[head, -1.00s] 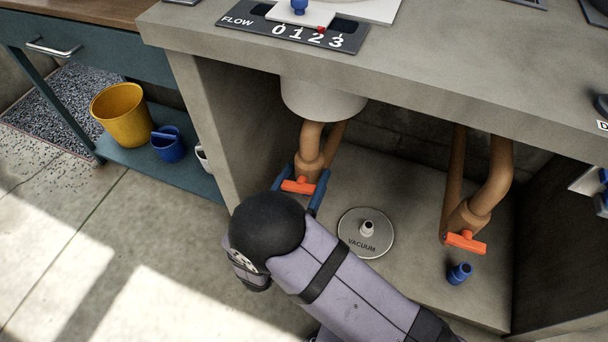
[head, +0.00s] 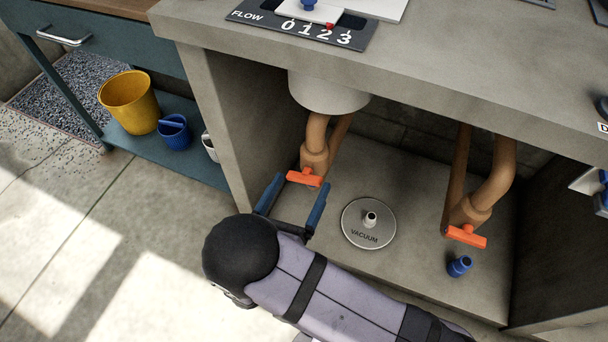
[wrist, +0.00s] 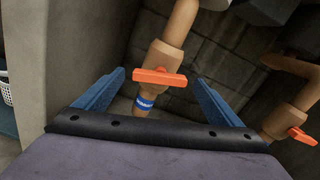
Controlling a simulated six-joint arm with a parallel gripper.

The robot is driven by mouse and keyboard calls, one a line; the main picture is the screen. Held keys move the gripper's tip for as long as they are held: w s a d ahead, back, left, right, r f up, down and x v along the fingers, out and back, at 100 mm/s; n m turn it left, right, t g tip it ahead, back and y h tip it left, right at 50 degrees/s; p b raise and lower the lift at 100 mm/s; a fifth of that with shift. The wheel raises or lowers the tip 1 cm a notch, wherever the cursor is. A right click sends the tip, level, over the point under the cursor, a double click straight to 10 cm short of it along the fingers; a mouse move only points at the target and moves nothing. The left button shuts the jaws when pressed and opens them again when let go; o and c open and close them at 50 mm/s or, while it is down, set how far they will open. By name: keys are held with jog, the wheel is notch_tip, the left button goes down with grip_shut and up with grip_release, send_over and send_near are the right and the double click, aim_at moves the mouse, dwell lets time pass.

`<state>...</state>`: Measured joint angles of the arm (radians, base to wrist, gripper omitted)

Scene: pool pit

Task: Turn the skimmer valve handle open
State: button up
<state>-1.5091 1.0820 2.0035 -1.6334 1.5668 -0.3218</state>
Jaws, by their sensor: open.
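Two orange valve handles sit on brown pipes under the counter. The left handle (head: 304,178) lies crosswise on its valve below a white bowl; in the wrist view (wrist: 160,78) a blue label (wrist: 145,103) too small to read is on the pipe below it. The right handle (head: 466,236) is on the other pipe, and it shows at the wrist view's right edge (wrist: 302,136). My gripper (head: 304,181) is open and empty. Its blue fingertips are near the left handle, one to each side in the picture; no contact is visible.
A round VACUUM plate (head: 368,223) with a small fitting is on the cabinet floor right of my gripper. A blue fitting (head: 459,266) stands below the right handle. The cabinet's left wall (head: 218,120) is close by. A yellow bucket (head: 130,102) and blue pail (head: 174,132) are outside it.

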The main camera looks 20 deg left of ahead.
aim_at(302, 182)
jog(key=shift+s, duration=0.45)
jog(key=shift+s+r+p, duration=0.2)
jog(key=shift+s+p, duration=0.25)
jog(key=shift+p, duration=0.25)
jog(key=shift+w+f, duration=0.2)
jog(key=shift+w, duration=2.4)
jog(key=c, duration=1.1)
